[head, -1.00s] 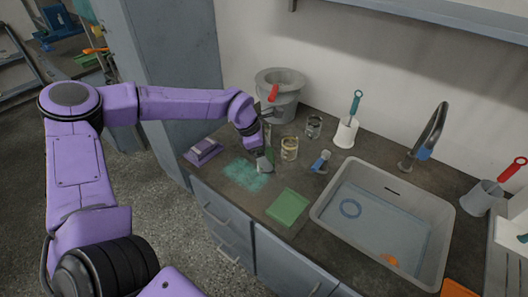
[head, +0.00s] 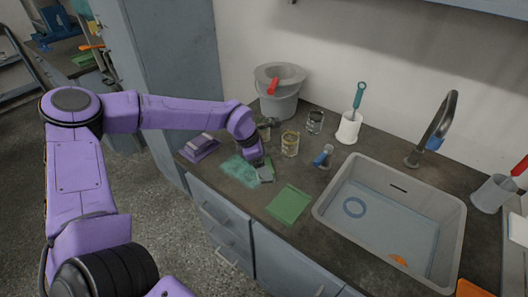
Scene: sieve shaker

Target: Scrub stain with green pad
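A mottled teal-green stain (head: 237,168) lies on the dark countertop near its front edge. A flat green pad (head: 289,205) lies on the counter to the right of the stain, by the front edge. My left gripper (head: 264,174) points down at the right end of the stain, low over the counter. A small greenish patch shows beside its fingers; I cannot tell whether it is something held or part of the stain. The fingers are too small and partly hidden to judge. My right gripper is out of view.
A purple block (head: 199,148) lies left of the stain. Behind are a grey bucket (head: 279,104), two jars (head: 290,144) (head: 315,121) and a white holder with a teal-handled brush (head: 349,127). A sink (head: 330,218) is to the right.

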